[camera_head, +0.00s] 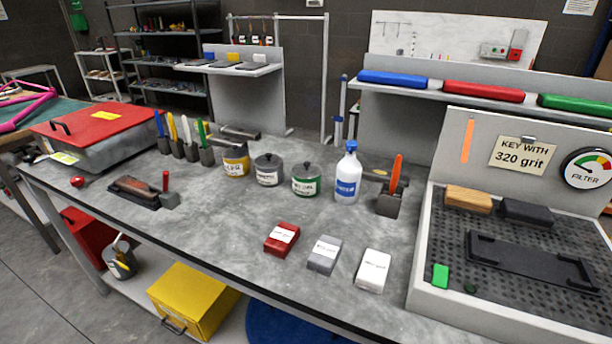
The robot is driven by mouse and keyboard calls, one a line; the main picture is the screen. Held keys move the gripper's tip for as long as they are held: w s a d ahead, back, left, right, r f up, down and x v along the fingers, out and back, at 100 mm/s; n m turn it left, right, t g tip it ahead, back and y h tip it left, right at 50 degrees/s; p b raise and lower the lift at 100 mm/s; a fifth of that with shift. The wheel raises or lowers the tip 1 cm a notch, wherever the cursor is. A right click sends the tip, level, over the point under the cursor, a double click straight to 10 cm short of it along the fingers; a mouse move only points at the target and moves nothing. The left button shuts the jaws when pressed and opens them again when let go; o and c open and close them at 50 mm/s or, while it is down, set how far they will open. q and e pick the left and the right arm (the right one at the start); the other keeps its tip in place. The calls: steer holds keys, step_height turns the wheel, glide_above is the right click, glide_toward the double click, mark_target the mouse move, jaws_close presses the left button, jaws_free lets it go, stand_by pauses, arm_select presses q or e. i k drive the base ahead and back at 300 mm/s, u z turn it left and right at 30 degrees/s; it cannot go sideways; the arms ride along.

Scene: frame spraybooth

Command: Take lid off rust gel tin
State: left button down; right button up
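Three lidded tins stand upright in a row at the middle of the grey workbench (225,215). Each has a dark lid with a small knob, seated on top. The label print is too small to read, so I cannot tell which is the rust gel tin. Neither of my grippers is in view.
A white bottle with a blue label (347,175) stands right of the tins. Colored-handled tools in holders stand left. Red, grey and white blocks (372,270) lie in front. A perforated tray (460,262) is at right, a red-lidded box (85,122) at left.

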mark_target(306, 170)
steer(key=z, duration=2.9)
steer(key=k, duration=1.85)
steer(key=u, duration=2.55)
